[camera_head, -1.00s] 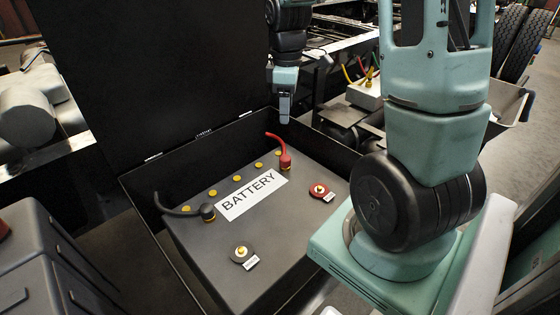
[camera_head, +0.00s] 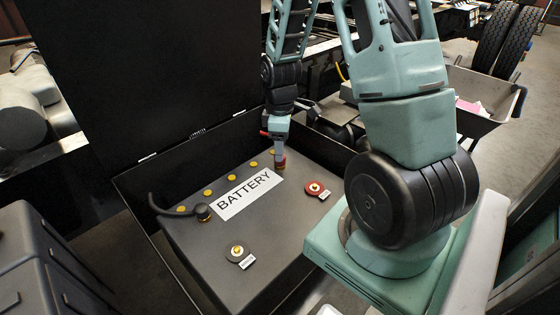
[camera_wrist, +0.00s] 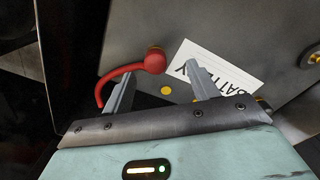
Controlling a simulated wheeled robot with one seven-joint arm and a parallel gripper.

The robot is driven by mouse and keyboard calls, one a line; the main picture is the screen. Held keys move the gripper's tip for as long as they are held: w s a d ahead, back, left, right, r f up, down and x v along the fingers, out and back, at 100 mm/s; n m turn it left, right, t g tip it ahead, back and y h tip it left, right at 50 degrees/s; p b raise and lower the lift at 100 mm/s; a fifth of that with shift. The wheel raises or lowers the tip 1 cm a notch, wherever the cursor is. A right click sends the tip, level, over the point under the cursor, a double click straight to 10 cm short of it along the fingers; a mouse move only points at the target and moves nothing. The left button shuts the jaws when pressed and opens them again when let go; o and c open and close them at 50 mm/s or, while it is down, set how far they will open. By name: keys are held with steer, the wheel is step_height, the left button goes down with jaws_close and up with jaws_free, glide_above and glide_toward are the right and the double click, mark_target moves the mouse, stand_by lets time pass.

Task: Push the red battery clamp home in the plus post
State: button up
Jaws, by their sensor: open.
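The red battery clamp (camera_head: 281,164) sits on the battery top at the right end of the BATTERY label, largely hidden by my gripper in the head view. In the wrist view the red clamp (camera_wrist: 153,61) and its curved red cable show clearly. My gripper (camera_head: 280,148) is open and points down over the clamp. In the wrist view its two fingertips (camera_wrist: 158,72) appear on either side of the clamp; contact cannot be told. The plus post (camera_head: 314,188), a brass stud on a red disc with a small tag, stands bare to the right of the clamp.
The black clamp (camera_head: 203,212) sits at the label's left end. The minus post (camera_head: 238,252) is nearer the front. Yellow caps (camera_head: 207,192) line the battery's back. The battery box wall (camera_head: 330,146) and raised black lid (camera_head: 140,70) enclose the back.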

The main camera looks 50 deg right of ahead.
steer(key=shift+w+d+f, duration=0.1)
steer(key=shift+d+f, duration=0.1)
steer(key=shift+f, duration=1.1)
steer(key=shift+d+f, duration=0.15)
steer(key=shift+f, duration=1.15)
steer(key=c, duration=0.9)
